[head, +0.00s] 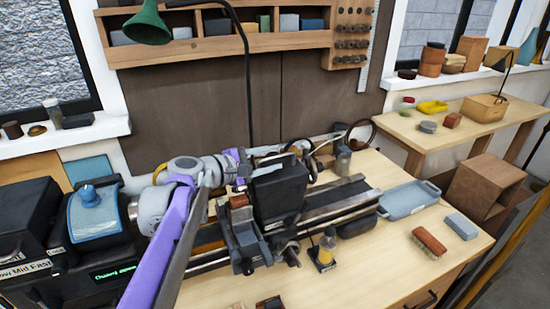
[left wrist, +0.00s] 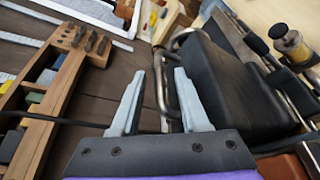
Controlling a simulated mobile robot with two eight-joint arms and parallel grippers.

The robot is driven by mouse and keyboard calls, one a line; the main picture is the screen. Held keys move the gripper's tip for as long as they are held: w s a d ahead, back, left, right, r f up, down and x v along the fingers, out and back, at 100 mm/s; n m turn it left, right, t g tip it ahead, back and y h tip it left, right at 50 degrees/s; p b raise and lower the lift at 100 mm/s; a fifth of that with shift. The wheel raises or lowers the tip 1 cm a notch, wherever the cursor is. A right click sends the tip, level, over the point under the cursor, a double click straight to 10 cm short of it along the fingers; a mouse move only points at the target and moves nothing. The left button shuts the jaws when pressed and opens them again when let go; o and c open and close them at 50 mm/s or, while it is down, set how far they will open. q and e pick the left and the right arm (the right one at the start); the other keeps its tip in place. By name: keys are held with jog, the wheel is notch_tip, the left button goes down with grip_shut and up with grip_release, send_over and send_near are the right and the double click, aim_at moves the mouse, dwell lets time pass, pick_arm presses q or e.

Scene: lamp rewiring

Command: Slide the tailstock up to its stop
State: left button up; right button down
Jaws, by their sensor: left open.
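A black, boxy body that looks like the tailstock (head: 280,192) sits on the rails of the lathe bed (head: 338,197). It fills the right of the left wrist view (left wrist: 240,85). My left gripper (head: 268,156) is open and empty, at the upper left edge of this body. In the left wrist view its two pale fingers (left wrist: 159,78) are apart, with a curved metal bar just beside the right finger. I cannot tell if they touch. I cannot make out the stop. My right gripper is not in view.
The carriage (head: 245,240) stands left of the black body, and the blue-grey headstock (head: 98,210) is further left. A yellow bottle (head: 327,246), a brush (head: 429,242) and a grey tray (head: 408,200) are on the bench. A wooden shelf (head: 220,46) hangs behind.

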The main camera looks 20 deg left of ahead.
pick_arm(q)
jog(key=v, duration=0.9)
jog(key=shift+s, duration=0.2)
